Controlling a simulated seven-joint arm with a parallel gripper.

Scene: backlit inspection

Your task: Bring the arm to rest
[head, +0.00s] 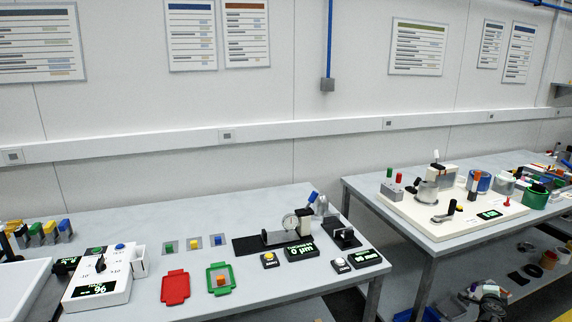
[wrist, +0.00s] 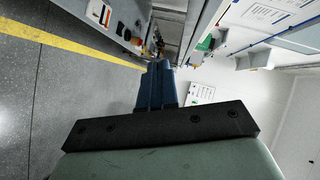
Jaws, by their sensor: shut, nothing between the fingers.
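My gripper (wrist: 157,68) shows in the wrist view. Its blue fingers are together with nothing between them, beyond a dark mounting bar. It points along the room over open floor, away from any object. My gripper is not visible in the head view.
In the head view a grey bench (head: 130,238) carries a white box with a display (head: 100,275), a red tray (head: 175,287), a green tray (head: 220,278) and gauges. A second bench (head: 365,190) stands to the right. The wrist view shows floor with a yellow line (wrist: 60,40).

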